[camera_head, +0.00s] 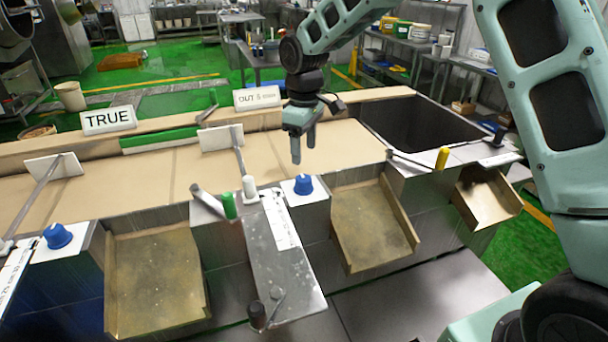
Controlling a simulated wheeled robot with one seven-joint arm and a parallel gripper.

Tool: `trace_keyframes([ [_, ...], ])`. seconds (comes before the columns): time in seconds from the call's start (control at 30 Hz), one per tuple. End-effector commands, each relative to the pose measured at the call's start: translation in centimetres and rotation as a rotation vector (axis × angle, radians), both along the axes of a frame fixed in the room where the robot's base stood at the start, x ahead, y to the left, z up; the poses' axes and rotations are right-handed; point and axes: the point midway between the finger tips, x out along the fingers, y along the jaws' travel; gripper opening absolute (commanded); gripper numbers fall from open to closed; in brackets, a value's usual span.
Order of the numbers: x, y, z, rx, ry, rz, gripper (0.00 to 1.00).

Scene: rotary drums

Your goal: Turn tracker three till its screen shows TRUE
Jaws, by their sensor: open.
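A white screen (108,119) at the back left reads TRUE. A second white screen (257,97) further right reads OUT with smaller text I cannot make out. A blue knob (303,184) stands on the ledge right of the centre, and another blue knob (57,236) is at the left. I cannot tell which of these parts belongs to tracker three. My gripper (303,153) points down, open and empty, with its fingertips just above and behind the right blue knob in the picture. It appears apart from the knob.
A white knob (249,188), a green-capped lever (229,205) and a grey metal shelf (290,270) are left of the right blue knob. A yellow-capped lever (442,159) is to the right. Tan chutes (155,280) slope forward. A tan belt (120,180) runs behind.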

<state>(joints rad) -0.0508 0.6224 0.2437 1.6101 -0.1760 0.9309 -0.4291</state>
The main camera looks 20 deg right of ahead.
Motion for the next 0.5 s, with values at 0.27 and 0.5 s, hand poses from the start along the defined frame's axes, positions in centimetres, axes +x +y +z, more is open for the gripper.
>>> trace_keyframes([
  [0.27, -0.2, 0.0, -5.6, -0.001, 0.006, 0.000, 0.60],
  [0.5, -0.1, 0.0, -8.8, -0.001, 0.002, 0.001, 0.60],
])
